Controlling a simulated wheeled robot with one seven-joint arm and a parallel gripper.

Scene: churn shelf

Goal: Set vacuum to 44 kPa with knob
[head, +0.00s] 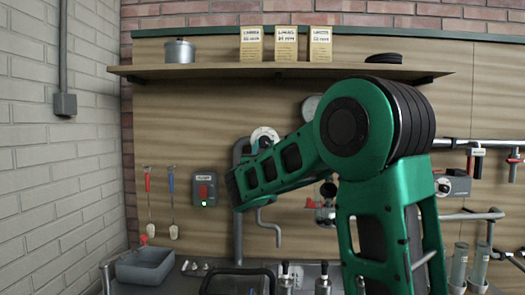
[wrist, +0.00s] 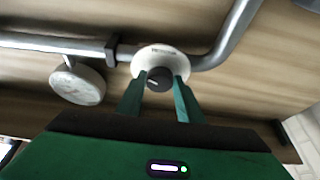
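The dark knob (wrist: 152,85) sits at the middle of a round white dial plate on the pipe in the wrist view. My gripper (wrist: 160,79) points at it, with one green finger on each side and a gap between each finger and the knob. The gripper looks open; whether the fingertips reach past the knob's face I cannot tell. The white dial (head: 264,133) shows in the head view just above my forearm; its markings are too small to read. A round gauge (wrist: 78,84) hangs on the pipe to the left in the wrist view, its reading not legible.
A shelf (head: 225,72) with a pot, several boxes and dark discs runs above. A red switch box (head: 204,189) with a green light is on the panel at left. Pipes, a grey basin (head: 146,264) and bottles stand along the bench.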

